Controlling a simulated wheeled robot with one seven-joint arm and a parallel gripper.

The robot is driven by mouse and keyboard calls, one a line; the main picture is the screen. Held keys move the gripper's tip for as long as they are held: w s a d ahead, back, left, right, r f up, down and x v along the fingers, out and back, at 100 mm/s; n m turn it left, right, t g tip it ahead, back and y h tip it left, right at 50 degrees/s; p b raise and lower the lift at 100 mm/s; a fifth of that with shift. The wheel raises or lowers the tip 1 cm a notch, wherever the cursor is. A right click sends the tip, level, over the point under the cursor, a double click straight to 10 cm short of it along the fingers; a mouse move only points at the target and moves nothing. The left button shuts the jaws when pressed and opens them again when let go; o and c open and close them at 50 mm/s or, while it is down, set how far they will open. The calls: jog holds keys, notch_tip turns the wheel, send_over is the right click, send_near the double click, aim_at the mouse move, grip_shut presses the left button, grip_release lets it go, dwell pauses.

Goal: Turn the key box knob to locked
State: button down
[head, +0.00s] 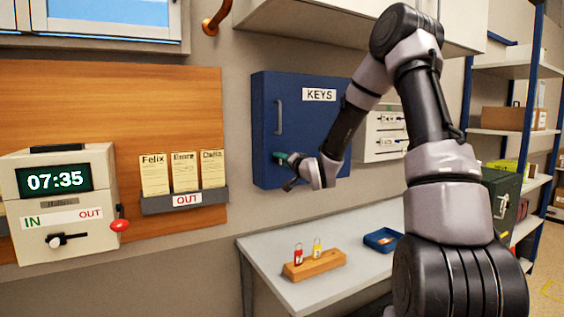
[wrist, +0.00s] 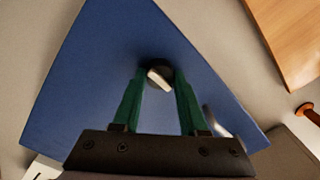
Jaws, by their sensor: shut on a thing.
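The blue key box (head: 262,120), labelled KEYS, hangs on the wall with its door shut and a grey handle at its left side. It also fills much of the wrist view (wrist: 95,75). Its knob (wrist: 160,74), black with a pale bar across it, sits between my green fingers. My gripper (wrist: 160,80) is shut on the knob, one fingertip at each side of it. The pale bar lies slanted in the wrist view. In the head view my gripper (head: 281,158) is at the lower left of the box door and hides the knob. No lock markings can be read.
A table (head: 262,262) below the box bears a wooden block (head: 315,266) with red and yellow tags and a blue tray (head: 382,240). A time clock (head: 58,200) and a card rack (head: 185,201) are at the left. A wall cabinet (head: 300,22) overhangs the box.

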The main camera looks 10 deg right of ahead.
jog(key=shift+n, duration=0.3)
jog(key=n, duration=1.7)
jog(key=shift+a, duration=0.1)
dwell(0.3)
jog(key=shift+c, duration=2.2)
grip_release()
